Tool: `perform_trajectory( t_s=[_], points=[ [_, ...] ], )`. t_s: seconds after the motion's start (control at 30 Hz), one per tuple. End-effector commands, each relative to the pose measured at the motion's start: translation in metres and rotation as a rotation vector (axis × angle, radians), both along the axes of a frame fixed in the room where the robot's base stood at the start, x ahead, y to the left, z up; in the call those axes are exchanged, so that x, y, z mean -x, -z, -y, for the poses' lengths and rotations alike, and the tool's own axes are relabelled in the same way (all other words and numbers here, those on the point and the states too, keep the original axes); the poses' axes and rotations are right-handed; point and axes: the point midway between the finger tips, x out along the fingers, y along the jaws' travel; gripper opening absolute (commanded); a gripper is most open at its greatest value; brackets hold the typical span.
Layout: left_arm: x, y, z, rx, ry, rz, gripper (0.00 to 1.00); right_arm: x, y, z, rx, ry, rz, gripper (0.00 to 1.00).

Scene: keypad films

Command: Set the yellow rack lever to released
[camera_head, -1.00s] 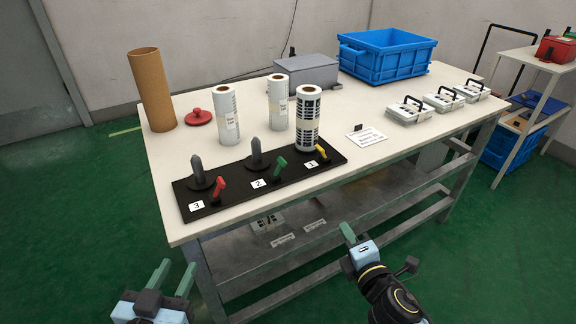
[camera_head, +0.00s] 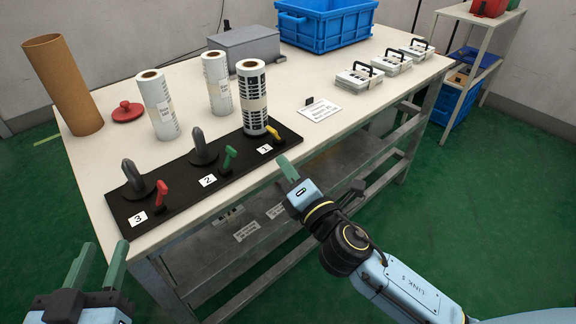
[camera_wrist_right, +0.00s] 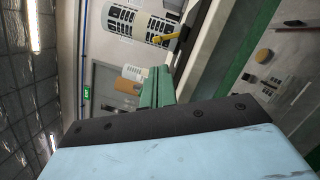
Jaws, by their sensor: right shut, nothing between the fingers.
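The yellow lever (camera_head: 274,133) stands at the position marked 1 on the black rack (camera_head: 230,172), in front of a white roll with black print (camera_head: 252,98). In the right wrist view the yellow lever (camera_wrist_right: 166,38) shows beyond the fingertips, near the printed roll (camera_wrist_right: 138,24). My right gripper (camera_head: 287,168) is shut and empty, just off the table's front edge, close to the lever but apart from it. Its green fingers (camera_wrist_right: 157,87) are together in the right wrist view. My left gripper (camera_head: 98,268) is open and empty at the lower left, off the table.
A green lever (camera_head: 229,159) and a red lever (camera_head: 161,193) stand on the same rack. More white rolls (camera_head: 158,104), a brown tube (camera_head: 66,85), a blue crate (camera_head: 325,25) and handled cases (camera_head: 360,79) stand on the table. A sign (camera_head: 319,110) lies right of the rack.

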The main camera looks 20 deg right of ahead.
Motion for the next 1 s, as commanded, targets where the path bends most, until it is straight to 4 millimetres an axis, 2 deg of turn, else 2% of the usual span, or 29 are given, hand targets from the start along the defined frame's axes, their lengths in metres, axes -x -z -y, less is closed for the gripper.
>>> perform_trajectory(
  t_s=[0.2,0.4,0.6,1.0],
  points=[
    [0.001,0.009,-0.002,-0.017,-0.004,-0.057,0.36,-0.039,-0.006,-0.005,0.001,0.001,0.003,0.00],
    [0.000,0.008,-0.002,-0.014,-0.003,-0.046,0.36,-0.062,-0.007,-0.009,0.001,0.000,0.000,0.00],
    [0.000,0.006,-0.001,-0.011,-0.003,-0.033,0.36,-0.070,-0.008,-0.010,-0.001,-0.001,-0.001,0.00],
    [0.000,0.006,-0.001,-0.012,-0.003,-0.035,0.36,-0.070,-0.009,-0.010,-0.004,0.000,-0.003,0.00]
  ],
)
